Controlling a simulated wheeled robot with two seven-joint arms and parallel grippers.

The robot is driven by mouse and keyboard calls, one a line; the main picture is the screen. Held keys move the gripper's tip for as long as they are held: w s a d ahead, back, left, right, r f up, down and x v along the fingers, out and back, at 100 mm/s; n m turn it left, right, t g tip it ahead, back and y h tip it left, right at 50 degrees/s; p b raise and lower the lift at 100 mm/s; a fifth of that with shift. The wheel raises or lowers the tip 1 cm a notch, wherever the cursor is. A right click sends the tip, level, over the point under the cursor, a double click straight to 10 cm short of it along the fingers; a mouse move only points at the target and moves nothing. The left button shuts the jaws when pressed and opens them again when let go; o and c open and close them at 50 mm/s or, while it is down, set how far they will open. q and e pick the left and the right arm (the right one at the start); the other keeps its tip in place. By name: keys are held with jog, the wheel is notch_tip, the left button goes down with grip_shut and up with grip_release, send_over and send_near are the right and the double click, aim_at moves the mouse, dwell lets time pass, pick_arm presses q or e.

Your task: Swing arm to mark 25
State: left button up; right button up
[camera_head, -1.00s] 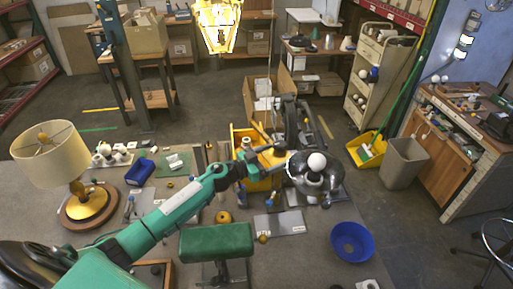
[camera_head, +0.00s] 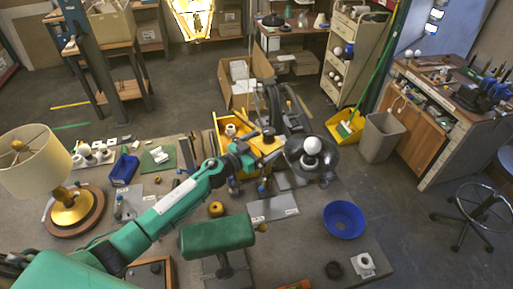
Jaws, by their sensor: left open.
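A dark desk lamp with an open round shade (camera_head: 306,157) and a white bulb (camera_head: 311,145) stands at the middle right of the table. Its dark jointed swing arm (camera_head: 272,112) rises behind the shade. My left gripper (camera_head: 256,150), on the green arm from the left, is open just left of the shade, near a yellow bin. I cannot tell whether its fingers touch the lamp. Mark 25 is not readable. My right gripper is not in view.
A green padded block on a stand (camera_head: 217,236) is in front. A yellow bin (camera_head: 226,127) sits behind my gripper. A table lamp with cream shade (camera_head: 33,160) stands at left.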

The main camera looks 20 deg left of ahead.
pick_arm(q)
jog(key=shift+s+a, duration=0.15)
jog(key=shift+s, duration=0.05)
jog(key=b+v, duration=0.5)
jog(key=v, duration=0.8)
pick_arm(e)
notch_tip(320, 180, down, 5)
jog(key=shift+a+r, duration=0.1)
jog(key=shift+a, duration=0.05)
pick_arm(q)
jog(key=shift+a, duration=0.2)
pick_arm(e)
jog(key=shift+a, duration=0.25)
